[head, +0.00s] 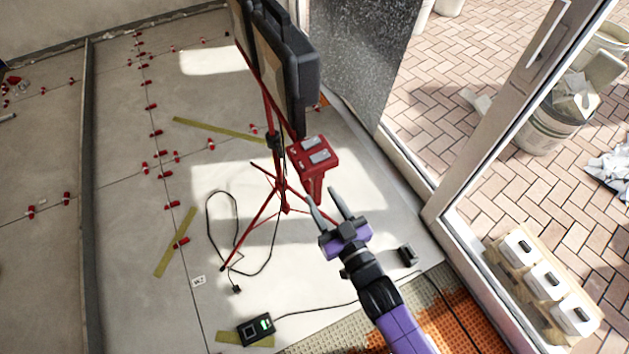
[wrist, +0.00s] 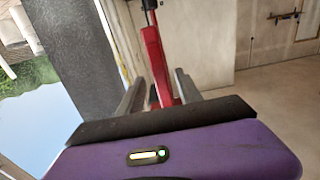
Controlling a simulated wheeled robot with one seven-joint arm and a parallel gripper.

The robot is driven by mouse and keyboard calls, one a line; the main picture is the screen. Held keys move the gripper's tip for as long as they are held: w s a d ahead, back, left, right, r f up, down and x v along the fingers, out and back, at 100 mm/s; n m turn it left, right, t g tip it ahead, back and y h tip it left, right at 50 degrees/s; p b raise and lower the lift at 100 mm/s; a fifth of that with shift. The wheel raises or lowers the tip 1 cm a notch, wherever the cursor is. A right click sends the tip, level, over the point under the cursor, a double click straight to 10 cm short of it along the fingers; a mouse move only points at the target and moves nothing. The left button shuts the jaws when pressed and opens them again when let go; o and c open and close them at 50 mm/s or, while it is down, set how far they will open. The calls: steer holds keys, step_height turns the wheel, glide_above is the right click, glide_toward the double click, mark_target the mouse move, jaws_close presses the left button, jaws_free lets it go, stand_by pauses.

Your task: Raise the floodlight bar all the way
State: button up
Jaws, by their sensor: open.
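The floodlight bar (head: 290,70) shows at the top centre in the head view as a dark panel on a red tripod stand (head: 285,190); its top is cut off. A red control box (head: 325,148) with two grey rocker-like pads is on the stand, below the panel. My gripper (head: 322,195) is open and empty, just below and in front of the red box, with its fingers pointing up toward it. In the wrist view, a red part of the stand (wrist: 154,60) shows between and beyond the two fingers (wrist: 158,90). Contact cannot be told.
A black cable (head: 210,225) loops on the tiles by the tripod's feet. A small black device with a green display (head: 256,329) lies at the bottom. A glass door frame (head: 455,200) stands to the right. Red levelling clips (head: 165,177) dot the left tiles.

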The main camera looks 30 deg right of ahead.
steer(key=w, duration=0.6)
steer(key=shift+w, duration=0.4)
steer(key=shift+c, duration=0.4)
jaws_close()
stand_by(0.5)
steer(key=shift+r, duration=0.1)
